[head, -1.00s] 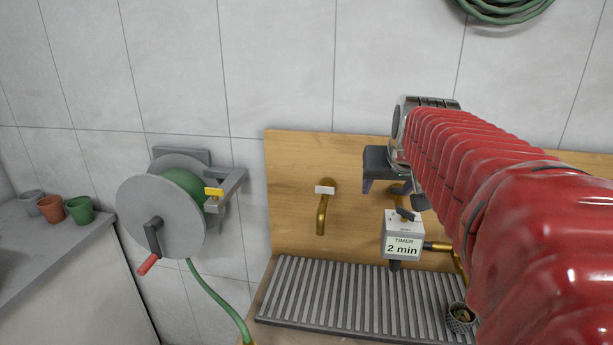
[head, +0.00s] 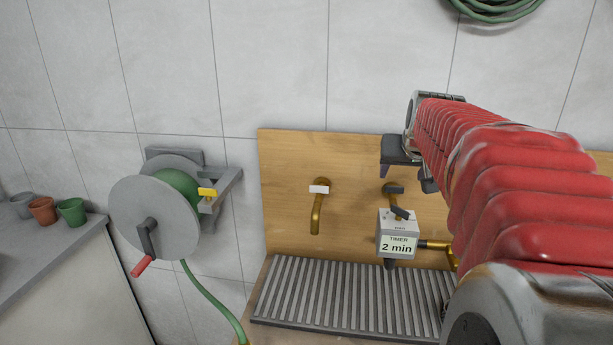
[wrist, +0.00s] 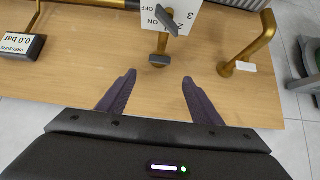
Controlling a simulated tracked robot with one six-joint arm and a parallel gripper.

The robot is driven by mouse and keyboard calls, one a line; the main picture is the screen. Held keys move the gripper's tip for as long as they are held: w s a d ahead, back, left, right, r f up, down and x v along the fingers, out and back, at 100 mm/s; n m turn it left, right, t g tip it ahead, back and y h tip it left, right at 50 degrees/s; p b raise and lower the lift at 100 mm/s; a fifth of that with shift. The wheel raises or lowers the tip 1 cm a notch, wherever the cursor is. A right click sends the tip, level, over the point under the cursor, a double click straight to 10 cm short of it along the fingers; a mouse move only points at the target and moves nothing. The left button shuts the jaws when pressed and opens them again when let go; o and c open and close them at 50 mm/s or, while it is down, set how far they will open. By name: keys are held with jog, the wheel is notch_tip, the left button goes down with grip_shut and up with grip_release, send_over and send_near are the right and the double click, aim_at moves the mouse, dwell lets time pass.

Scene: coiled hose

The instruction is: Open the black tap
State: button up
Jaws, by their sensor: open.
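The black tap (head: 394,188) is a brass spout on the wooden board with a short black handle, which lies crosswise. A white timer box (head: 397,246) reading "2 min" hangs below it, with a dark lever (head: 401,213) on top. My gripper (head: 402,152) is up by the board, above the tap in the head view; its fingers are mostly hidden there. In the wrist view, my gripper (wrist: 158,80) is open and empty. The black handle (wrist: 159,59) shows just beyond the fingertips, centred in the gap and apparently untouched.
A white-handled tap (head: 318,190) is left of the black one. A pressure display (wrist: 18,45) reads 0.0 bar. A ribbed grey drain tray (head: 340,300) lies below. A hose reel (head: 155,215) with a yellow lever is at left.

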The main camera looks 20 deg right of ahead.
aim_at(394, 189)
jog(key=x, duration=1.1)
